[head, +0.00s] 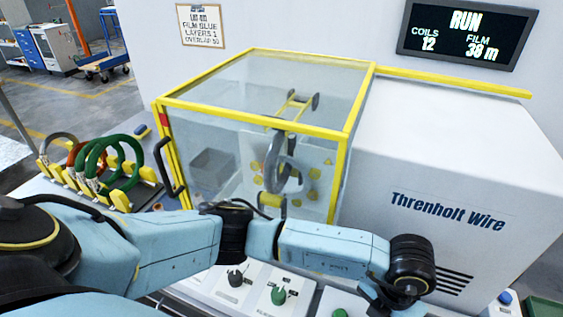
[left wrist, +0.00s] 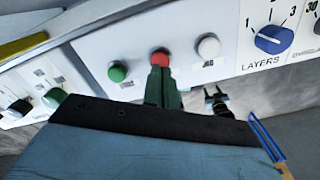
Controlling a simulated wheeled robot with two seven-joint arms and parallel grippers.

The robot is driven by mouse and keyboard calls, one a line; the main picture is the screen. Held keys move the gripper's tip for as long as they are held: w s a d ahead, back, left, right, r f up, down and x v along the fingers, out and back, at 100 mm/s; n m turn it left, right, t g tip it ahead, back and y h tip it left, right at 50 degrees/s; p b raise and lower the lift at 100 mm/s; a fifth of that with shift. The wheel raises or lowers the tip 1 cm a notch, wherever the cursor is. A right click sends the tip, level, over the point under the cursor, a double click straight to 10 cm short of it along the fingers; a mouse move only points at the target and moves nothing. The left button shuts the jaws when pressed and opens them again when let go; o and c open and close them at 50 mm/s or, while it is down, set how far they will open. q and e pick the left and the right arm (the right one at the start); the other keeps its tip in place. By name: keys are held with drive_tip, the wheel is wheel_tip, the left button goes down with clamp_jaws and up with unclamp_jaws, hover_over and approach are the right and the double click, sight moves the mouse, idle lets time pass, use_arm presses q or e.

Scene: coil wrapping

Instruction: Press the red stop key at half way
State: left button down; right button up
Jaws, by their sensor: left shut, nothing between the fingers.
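The red stop key (left wrist: 160,57) is on the white control panel in the left wrist view, between a green key (left wrist: 118,71) and a white key (left wrist: 208,46). My left gripper (left wrist: 161,76) is shut and empty, and its fingertips overlap the red key's lower edge. I cannot tell whether they touch it. In the head view my left arm hides the red key. A grey coil (head: 285,178) is inside the clear, yellow-framed guard (head: 250,60). The wall display (head: 466,34) reads RUN, coils 12, film 38 m.
A blue LAYERS knob (left wrist: 274,39) is right of the keys. A rack of green and other coils (head: 110,160) stands left of the guard. The white machine housing (head: 470,140) fills the right. A small dark pronged thing (left wrist: 217,100) is near my left gripper.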

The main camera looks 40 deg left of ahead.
use_arm(q)
drive_tip(key=shift+f+b, duration=0.8)
drive_tip(key=shift+f, duration=0.35)
drive_tip(key=shift+r, duration=0.2)
wheel_tip(320, 180, up, 6)
drive_tip(key=p, duration=0.4)
drive_tip(key=shift+f+p, duration=0.1)
drive_tip(key=shift+p, duration=0.3)
drive_tip(key=shift+f, duration=0.1)
